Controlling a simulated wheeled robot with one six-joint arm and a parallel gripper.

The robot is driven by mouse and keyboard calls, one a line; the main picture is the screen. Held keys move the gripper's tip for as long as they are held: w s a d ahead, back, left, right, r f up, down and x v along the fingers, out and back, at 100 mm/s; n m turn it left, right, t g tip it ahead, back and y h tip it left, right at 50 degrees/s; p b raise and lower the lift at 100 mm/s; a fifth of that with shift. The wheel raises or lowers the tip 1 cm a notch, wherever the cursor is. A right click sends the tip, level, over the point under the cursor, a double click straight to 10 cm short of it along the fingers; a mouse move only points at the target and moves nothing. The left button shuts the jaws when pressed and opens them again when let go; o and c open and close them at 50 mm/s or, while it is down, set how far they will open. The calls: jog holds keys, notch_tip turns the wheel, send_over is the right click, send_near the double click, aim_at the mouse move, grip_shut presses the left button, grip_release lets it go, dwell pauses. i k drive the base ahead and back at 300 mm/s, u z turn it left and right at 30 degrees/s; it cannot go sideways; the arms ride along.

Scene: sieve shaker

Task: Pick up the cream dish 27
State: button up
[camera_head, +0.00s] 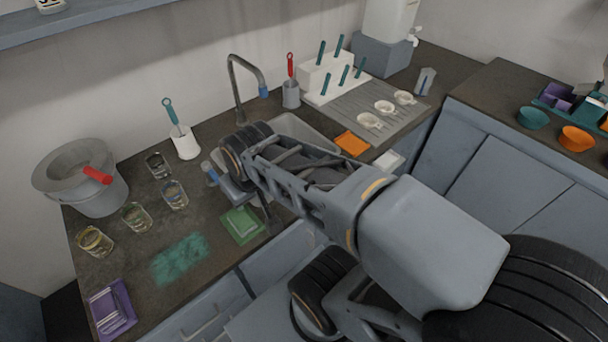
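Three cream dishes lie on the grey ribbed draining board at the back, right of the sink: one at the left (369,120), one in the middle (384,107) and one at the right (405,97). No number is readable, so I cannot tell which is dish 27. My gripper (240,192) is over the counter's front part, left of the sink and well away from the dishes. It is partly hidden by my own wrist, and I cannot tell its opening. No dish shows at it.
My arm crosses the sink (298,127). A white peg rack (325,72) stands behind the draining board (357,101). An orange cloth (352,143) lies before it. A tap (240,80) rises behind the sink.

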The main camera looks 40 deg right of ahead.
aim_at(366, 120)
jog(key=z, duration=0.3)
jog(key=k, duration=0.85)
jog(key=z, duration=0.95)
jog(key=i, duration=0.5)
jog(key=z, duration=1)
jog(key=k, duration=1.05)
jog(key=z, duration=1.3)
jog(key=i, duration=0.3)
jog(key=u, duration=0.6)
jog(key=i, duration=1.55)
jog(key=u, duration=1.7)
jog(key=i, duration=0.9)
jog(key=u, duration=1)
